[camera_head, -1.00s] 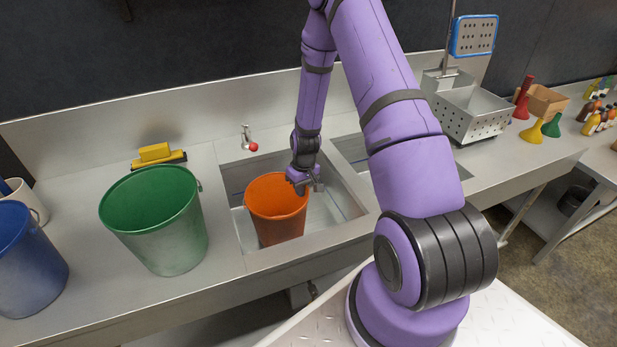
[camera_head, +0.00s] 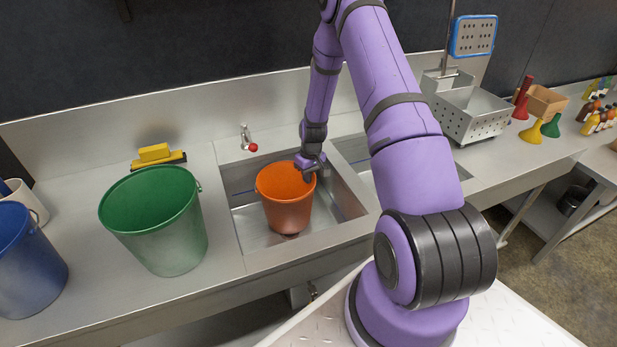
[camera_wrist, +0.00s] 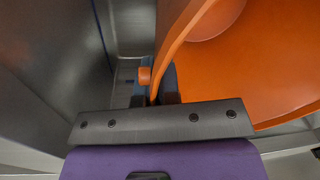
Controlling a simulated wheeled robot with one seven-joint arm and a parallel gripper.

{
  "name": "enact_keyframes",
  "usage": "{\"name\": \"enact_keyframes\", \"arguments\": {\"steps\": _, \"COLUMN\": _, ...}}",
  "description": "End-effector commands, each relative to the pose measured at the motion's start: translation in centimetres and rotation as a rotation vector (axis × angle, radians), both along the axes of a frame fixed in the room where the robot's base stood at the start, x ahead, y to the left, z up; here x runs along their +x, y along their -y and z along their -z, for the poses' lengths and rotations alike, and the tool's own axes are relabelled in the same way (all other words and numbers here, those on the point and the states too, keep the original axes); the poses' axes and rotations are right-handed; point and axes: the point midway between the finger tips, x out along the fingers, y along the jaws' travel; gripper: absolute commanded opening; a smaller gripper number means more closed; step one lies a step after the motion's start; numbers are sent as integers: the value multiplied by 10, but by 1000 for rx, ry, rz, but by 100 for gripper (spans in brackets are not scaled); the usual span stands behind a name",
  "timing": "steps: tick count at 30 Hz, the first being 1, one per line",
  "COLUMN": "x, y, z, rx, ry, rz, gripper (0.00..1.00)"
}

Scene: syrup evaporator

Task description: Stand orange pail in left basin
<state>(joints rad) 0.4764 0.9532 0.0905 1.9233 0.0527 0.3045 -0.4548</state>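The orange pail (camera_head: 287,212) is inside the left basin (camera_head: 250,232), close to upright, with its open top up. Its base is low in the basin, but I cannot tell for certain whether it touches the floor. My gripper (camera_head: 309,172) is at the right side of the pail's rim. In the wrist view, the pail's wall (camera_wrist: 185,40) runs between the dark fingers of my gripper (camera_wrist: 155,85), which look closed on it. An orange knob on the pail's outside sits beside the fingers. The fingertips are partly hidden.
A faucet with a red knob (camera_head: 253,147) stands behind the left basin. A green pail (camera_head: 160,225) stands on the counter to its left, with a blue pail (camera_head: 28,270) further left. The right basin (camera_head: 352,150) is partly hidden behind my arm.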

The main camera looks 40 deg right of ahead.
Motion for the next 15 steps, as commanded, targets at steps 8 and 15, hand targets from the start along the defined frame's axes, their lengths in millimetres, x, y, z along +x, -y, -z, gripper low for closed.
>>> {"name": "enact_keyframes", "arguments": {"steps": 8, "x": 0, "y": 0, "z": 3, "rx": 0, "ry": -1, "rz": 0, "gripper": 29}}
{"name": "enact_keyframes", "arguments": {"steps": 15, "x": 0, "y": 0, "z": 3, "rx": 0, "ry": -1, "rz": 0, "gripper": 29}}
